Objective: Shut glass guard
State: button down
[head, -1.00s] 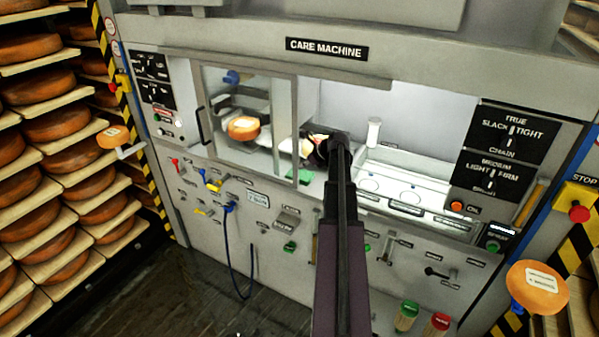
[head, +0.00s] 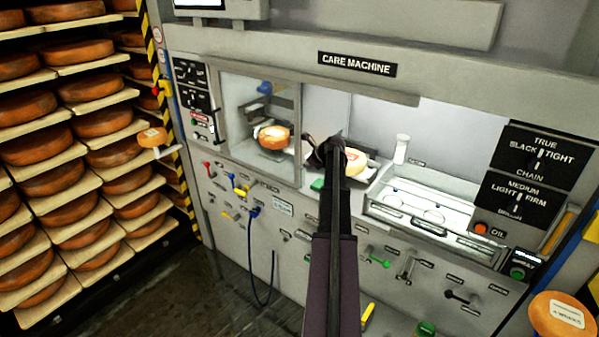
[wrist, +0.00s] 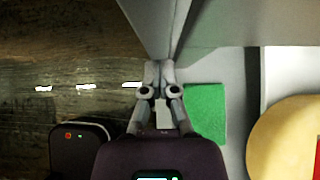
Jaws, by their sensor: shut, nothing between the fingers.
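The glass guard (head: 258,118) is a clear pane in a grey frame at the left part of the care machine's opening in the head view. The opening to its right is uncovered. My gripper (wrist: 158,66) is shut and empty. In the wrist view its fingertips are close to a grey upright edge; I cannot tell whether they touch it. In the head view my arm hides the fingertips, and the dark gripper body is just right of the guard's right frame post. A dark handle (head: 215,125) is at the guard's left side.
A cheese wheel (head: 273,137) shows through the glass. Another (head: 355,160) lies right of my gripper and also shows in the wrist view (wrist: 285,140). A green pad (wrist: 207,112) is beside the fingers. A tray (head: 430,238) is farther right. Cheese shelves (head: 75,92) stand left.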

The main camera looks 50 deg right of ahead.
dwell(0.3)
jog(key=shift+r, duration=0.1)
jog(key=p+v, duration=0.7)
jog(key=v, duration=0.3)
dwell(0.4)
dwell(0.4)
